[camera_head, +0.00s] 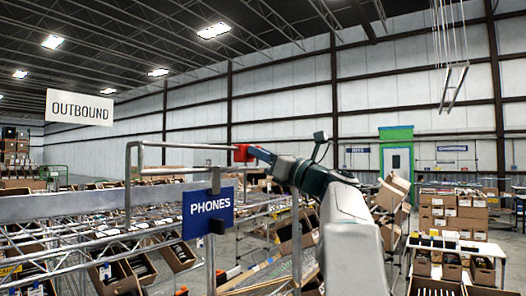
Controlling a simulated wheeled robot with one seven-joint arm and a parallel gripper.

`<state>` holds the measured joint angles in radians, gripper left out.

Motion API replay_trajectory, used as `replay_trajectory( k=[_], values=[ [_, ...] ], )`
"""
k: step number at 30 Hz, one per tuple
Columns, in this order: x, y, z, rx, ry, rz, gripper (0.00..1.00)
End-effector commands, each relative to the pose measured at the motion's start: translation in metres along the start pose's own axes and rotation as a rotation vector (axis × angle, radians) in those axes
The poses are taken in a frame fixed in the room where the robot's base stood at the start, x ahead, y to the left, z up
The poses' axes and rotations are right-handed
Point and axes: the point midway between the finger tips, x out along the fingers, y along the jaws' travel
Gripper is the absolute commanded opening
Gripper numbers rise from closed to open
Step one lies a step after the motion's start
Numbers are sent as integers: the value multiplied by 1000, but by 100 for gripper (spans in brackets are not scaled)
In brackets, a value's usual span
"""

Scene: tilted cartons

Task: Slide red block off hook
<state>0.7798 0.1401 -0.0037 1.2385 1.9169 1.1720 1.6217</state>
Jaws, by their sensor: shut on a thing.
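The small red block (241,153) is at the right end of a thin grey metal hook (182,145). The hook rises on the left side above the rack and runs level to the right. My gripper (249,153) reaches in from the right and is shut on the red block. My fingers hide the block's right side. The block touches or overlaps the rod's end in the picture; I cannot tell how much of the rod is inside it.
A blue PHONES sign (209,211) hangs on the rack below the block. Wire shelves with tilted cartons (110,275) spread below left. Stacked boxes (450,212) and a white table (462,245) stand at right. The air above the hook is clear.

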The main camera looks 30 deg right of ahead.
Motion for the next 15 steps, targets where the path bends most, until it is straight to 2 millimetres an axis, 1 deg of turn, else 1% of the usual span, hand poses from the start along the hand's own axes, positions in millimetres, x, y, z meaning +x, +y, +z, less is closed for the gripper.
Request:
replay_trajectory(
  k=[1, 6, 7, 9, 15],
  values=[
    [0, 0, 3, -3, -4, -3, 0],
    [0, -1, 3, -4, -5, -6, 0],
    [-1, -1, 4, -4, -5, -7, 18],
    [-1, -1, 4, -4, -5, -7, 35],
    [0, -1, 2, -3, -3, -6, 35]
  ],
)
